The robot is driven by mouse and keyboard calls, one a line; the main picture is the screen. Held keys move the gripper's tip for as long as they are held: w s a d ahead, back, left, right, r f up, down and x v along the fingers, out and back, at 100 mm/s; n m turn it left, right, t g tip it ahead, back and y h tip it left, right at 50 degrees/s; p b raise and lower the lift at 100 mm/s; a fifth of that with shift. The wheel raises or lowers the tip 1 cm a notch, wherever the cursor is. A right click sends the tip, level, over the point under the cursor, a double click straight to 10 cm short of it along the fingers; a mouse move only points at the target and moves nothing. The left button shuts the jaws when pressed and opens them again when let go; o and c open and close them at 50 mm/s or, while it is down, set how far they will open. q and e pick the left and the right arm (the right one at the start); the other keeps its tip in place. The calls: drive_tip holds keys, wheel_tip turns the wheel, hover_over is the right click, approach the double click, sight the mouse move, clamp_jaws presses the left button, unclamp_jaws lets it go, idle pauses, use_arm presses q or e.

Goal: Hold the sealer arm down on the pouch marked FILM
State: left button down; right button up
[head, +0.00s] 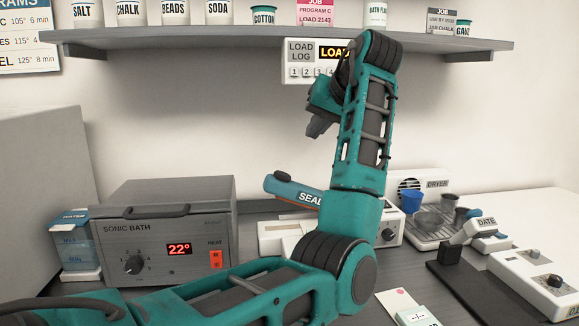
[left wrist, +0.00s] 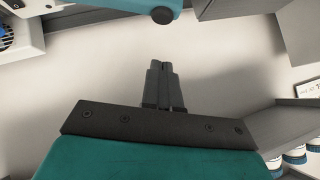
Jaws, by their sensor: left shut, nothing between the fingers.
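The sealer's blue arm (head: 294,191), lettered SEAL, is raised at a slant above its pale base (head: 272,236). My left arm crosses in front and hides much of the sealer. No pouch marked FILM can be made out in either view. My left gripper (head: 315,129) is well above the sealer arm, in front of the wall below the shelf, touching nothing. In the left wrist view its fingers (left wrist: 164,70) are together and empty. My right gripper is not in view.
A sonic bath (head: 165,235) stands left of the sealer. A dryer (head: 437,187), a tray with cups and a DATE device (head: 486,225) stand to the right. A shelf (head: 250,40) of jars runs above. Small cards (head: 415,317) lie at the front.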

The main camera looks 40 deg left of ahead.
use_arm(q)
approach(284, 174)
drive_tip(key=w+a, duration=0.2)
drive_tip(key=a, duration=0.2)
wheel_tip(284, 174, down, 3)
drive_tip(key=shift+s+r+b, duration=0.1)
drive_tip(key=shift+s+b, duration=0.05)
drive_tip(key=shift+b, duration=0.3)
drive_tip(key=shift+s+a+f, duration=0.1)
drive_tip(key=shift+s+f, duration=0.05)
drive_tip(key=shift+f, duration=0.3)
